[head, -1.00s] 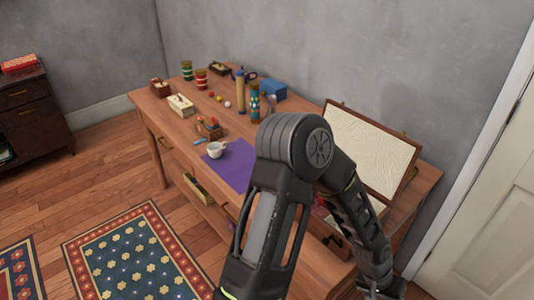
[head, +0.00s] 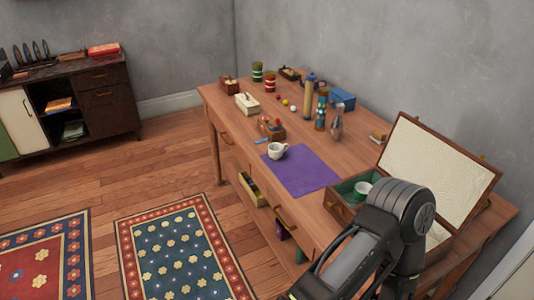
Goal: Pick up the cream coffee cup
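The cream coffee cup (head: 277,151) stands upright on the purple mat (head: 312,178), near the mat's back left part on the wooden table (head: 353,123). Nothing touches it from above. One of my dark arms rises from the lower right and hides the table's front right part and some of the open case. Its gripper is out of the picture or hidden. My other arm does not show.
An open case (head: 436,163) with a cream-lined lid stands at the table's right; a pale cup (head: 363,189) shows in it. A wooden caddy (head: 271,128) stands close behind the cream cup. A drawer (head: 250,188) below is open. Patterned rugs (head: 182,251) lie on the floor.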

